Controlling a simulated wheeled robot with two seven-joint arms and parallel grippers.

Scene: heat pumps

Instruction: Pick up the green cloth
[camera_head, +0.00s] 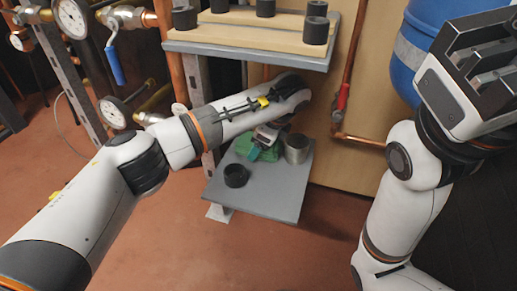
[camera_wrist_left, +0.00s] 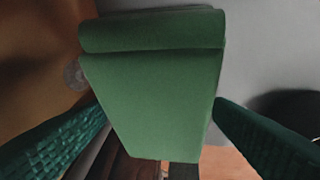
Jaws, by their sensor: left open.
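The green cloth (camera_wrist_left: 155,85) is a folded block that fills the middle of the left wrist view. In the head view it shows as a green patch (camera_head: 243,143) on the grey lower shelf (camera_head: 270,198), partly hidden by my left arm. My left gripper (camera_head: 261,143) is at the cloth. Its teal fingers stand apart at the left and right of the left wrist view, with the cloth between and beyond them. Whether they touch it I cannot tell. My right gripper (camera_head: 490,62) is raised at the upper right, away from the shelf.
A black ring (camera_head: 236,175) lies on the lower shelf in front of the cloth, and a metal cylinder (camera_head: 296,148) stands to its right. The upper shelf (camera_head: 250,53) with several black cylinders overhangs. Copper pipes and gauges are at left, a blue tank (camera_head: 410,60) at right.

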